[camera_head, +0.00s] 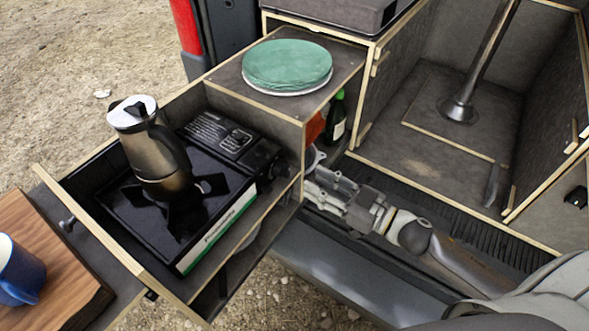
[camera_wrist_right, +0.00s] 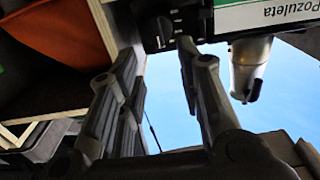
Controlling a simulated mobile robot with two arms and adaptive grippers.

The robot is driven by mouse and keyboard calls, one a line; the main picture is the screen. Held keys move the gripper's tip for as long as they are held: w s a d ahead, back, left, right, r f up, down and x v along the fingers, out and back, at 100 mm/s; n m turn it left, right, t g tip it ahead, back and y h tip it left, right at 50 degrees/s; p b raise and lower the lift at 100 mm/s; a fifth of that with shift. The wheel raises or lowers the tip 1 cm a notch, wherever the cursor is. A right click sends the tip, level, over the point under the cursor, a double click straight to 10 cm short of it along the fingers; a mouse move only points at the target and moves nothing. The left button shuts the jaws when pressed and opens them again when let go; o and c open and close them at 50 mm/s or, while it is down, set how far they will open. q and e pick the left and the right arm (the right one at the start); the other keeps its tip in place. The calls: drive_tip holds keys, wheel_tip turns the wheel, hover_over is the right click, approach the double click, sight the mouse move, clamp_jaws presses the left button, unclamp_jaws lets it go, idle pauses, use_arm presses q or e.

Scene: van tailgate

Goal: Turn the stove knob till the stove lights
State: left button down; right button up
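The black camping stove (camera_head: 215,220) sits in the pulled-out drawer, with a metal coffee pot (camera_head: 158,160) upright on its burner. No flame can be made out under the pot. The stove's dark knob end (camera_head: 277,168) faces my right gripper (camera_head: 312,176), which reaches in from the right beside the drawer. In the right wrist view, upside down, the right gripper (camera_wrist_right: 157,50) is open with a clear gap between its fingers. The dark knob (camera_wrist_right: 165,27) shows just beyond the fingertips, apparently not gripped. The coffee pot (camera_wrist_right: 250,66) also shows there. My left gripper is not in view.
Green plates (camera_head: 287,66) are stacked on the cabinet top beside the stove. A green bottle (camera_head: 336,118) and an orange item (camera_head: 315,128) stand in the cabinet close to my right gripper. A blue mug (camera_head: 22,275) is on a wooden board (camera_head: 62,262) at left.

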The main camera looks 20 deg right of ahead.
sight(289, 169)
drive_tip(key=shift+p+x, duration=0.4)
drive_tip(key=shift+x, duration=3.15)
clamp_jaws()
